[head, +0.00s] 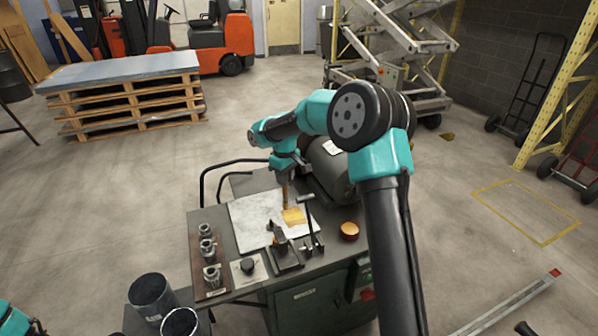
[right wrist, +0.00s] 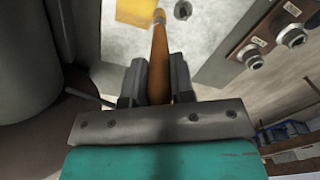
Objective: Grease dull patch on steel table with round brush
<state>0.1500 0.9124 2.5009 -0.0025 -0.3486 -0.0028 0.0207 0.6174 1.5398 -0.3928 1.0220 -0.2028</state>
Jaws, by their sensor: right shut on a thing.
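My right gripper (head: 284,172) is shut on the brown wooden handle of the brush (head: 285,197), which points down over the bench. In the right wrist view the handle (right wrist: 160,65) stands between the two dark jaws (right wrist: 158,82). Its far end is near a yellow patch or sheet (right wrist: 136,12); I cannot tell whether the bristles touch anything. The pale steel surface (head: 249,217) lies on the dark bench, with the yellow piece (head: 293,216) on its right part. I cannot make out a dull patch clearly. My left gripper is out of view.
A round orange-topped tin (head: 349,231) stands right of the steel surface. A dark cylinder (head: 328,170) stands behind. Metal fittings on a brown board (head: 210,262) line the left edge. A small stand (head: 284,255) is at the front. Dark buckets (head: 151,295) stand lower left.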

